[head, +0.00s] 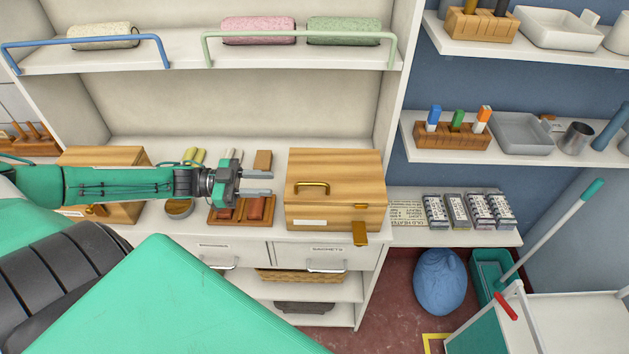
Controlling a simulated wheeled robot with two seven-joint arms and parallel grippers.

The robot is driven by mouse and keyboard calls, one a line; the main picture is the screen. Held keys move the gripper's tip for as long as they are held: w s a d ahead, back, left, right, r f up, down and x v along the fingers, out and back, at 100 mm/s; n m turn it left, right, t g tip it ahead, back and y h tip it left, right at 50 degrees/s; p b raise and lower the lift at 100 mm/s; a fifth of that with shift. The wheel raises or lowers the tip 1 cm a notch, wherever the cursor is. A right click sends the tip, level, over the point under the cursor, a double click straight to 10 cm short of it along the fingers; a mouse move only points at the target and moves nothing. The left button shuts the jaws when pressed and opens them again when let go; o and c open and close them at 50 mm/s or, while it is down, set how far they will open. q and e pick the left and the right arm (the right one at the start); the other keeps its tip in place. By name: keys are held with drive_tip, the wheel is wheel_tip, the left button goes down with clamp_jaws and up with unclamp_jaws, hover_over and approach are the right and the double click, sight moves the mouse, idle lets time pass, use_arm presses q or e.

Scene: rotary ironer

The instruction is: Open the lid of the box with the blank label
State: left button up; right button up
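A wooden box (335,167) stands on the white counter in the middle of the head view. Its lid looks shut and carries a brass handle (311,187). A white label (310,222) with no writing that I can make out is on its front, and a brass latch piece (360,236) sticks out at the front right. My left gripper (259,183) is open and empty, its fingers pointing right at the box's left side, a little apart from it. A second wooden box (105,157) stands at the left, partly hidden behind my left arm. My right gripper is not in view.
A wooden tray (228,216) with brushes or blocks lies below my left gripper, with a round tin (179,208) beside it. A shelf with a green rail (300,35) is above. Drawers (320,255) are under the counter. Boxed items (457,212) stand on the right shelf.

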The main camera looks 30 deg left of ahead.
sight(298, 183)
use_arm(q)
drive_tip(key=p+x, duration=0.1)
drive_tip(key=x, duration=0.5)
drive_tip(key=shift+w+d+r, duration=0.1)
drive_tip(key=shift+w+d, duration=0.15)
drive_tip(key=p+x, duration=0.1)
drive_tip(key=x, duration=0.3)
drive_tip(key=shift+w+d, duration=0.1)
drive_tip(key=shift+w+d+p, duration=0.35)
drive_tip(key=shift+d+p, duration=0.1)
drive_tip(key=shift+d, duration=0.15)
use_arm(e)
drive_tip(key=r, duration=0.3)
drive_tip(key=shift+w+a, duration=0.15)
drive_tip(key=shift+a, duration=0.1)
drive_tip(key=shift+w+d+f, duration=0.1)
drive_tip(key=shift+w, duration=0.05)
use_arm(q)
clamp_jaws()
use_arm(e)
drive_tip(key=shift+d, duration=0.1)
